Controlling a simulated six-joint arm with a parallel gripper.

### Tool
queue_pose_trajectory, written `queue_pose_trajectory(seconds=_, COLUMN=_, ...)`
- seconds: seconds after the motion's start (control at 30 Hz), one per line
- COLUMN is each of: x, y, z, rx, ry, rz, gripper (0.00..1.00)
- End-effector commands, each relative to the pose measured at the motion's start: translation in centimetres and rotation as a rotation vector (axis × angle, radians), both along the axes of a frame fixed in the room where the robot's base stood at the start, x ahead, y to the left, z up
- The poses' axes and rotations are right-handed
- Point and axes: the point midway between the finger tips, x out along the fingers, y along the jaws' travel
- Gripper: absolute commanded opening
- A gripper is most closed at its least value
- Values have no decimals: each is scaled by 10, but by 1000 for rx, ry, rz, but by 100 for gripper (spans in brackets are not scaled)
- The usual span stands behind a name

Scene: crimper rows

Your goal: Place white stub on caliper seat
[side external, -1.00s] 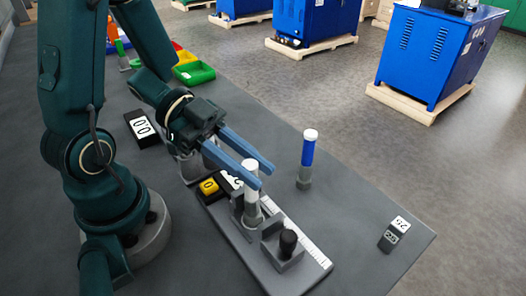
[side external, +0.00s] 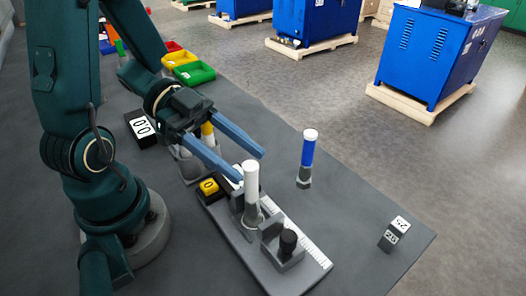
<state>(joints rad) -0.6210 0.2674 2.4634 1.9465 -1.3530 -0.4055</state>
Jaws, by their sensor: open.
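The white stub (side external: 251,181) stands upright with its grey lower end on the seat of the caliper (side external: 240,247), beside the caliper's upright jaw. My gripper (side external: 251,165) is open and empty. Its two blue fingers point toward the stub from the upper left, with their tips close behind it. Whether the nearer fingertip touches the stub cannot be told. The stub's foot is partly hidden by the caliper parts.
A blue stub with a white top (side external: 308,150) stands on the table to the right. A yellow piece (side external: 207,129) shows behind my gripper. A numbered block (side external: 394,233) lies near the right table edge. Coloured bins (side external: 194,74) sit at the back.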

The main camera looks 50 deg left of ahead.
Motion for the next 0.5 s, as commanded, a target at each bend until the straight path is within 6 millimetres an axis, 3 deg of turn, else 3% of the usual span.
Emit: queue_pose_trajectory(seconds=0.5, x=-26, y=72, z=27, rx=3, ry=-2, rz=4, gripper=57)
